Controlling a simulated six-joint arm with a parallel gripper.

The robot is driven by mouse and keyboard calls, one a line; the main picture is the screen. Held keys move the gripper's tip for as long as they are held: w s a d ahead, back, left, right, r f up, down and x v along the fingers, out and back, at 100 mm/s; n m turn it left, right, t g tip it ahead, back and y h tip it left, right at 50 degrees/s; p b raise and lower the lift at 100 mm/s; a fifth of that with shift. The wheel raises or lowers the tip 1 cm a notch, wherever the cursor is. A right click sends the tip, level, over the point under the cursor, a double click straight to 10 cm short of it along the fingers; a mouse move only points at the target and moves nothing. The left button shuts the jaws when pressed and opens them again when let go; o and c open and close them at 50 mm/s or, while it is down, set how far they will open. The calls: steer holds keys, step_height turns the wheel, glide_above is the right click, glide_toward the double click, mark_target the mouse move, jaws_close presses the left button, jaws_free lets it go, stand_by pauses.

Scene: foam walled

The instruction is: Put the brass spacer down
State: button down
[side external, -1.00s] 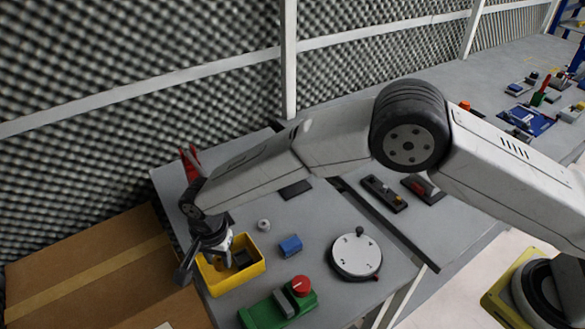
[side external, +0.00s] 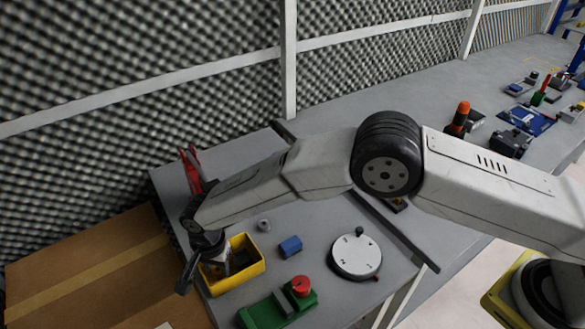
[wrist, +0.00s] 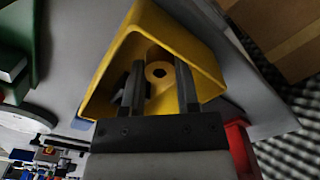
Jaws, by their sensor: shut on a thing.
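The brass spacer (wrist: 158,72) is a ring with a round hole, seen in the wrist view between my fingertips. My gripper (wrist: 159,75) is shut on it, with one dark finger on each side. The gripper (side external: 216,270) is down in the yellow bin (side external: 250,276), at its left end in the side view. The bin's yellow walls (wrist: 205,50) surround the fingers in the wrist view. The spacer is hidden in the side view, and I cannot tell whether it touches the bin floor.
A grey ring-shaped part (side external: 263,225), a blue block (side external: 290,246), a round white dial (side external: 356,256) and a green box with a red button (side external: 280,309) stand right of the bin. A red tool (side external: 191,168) stands behind. A cardboard box (side external: 95,275) lies left.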

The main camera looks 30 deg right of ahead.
mark_target(218, 269)
steer(key=shift+f, duration=0.15)
steer(key=c, duration=0.6)
jaws_free()
step_height(218, 269, up, 12)
steer(key=shift+r, duration=0.2)
stand_by(0.6)
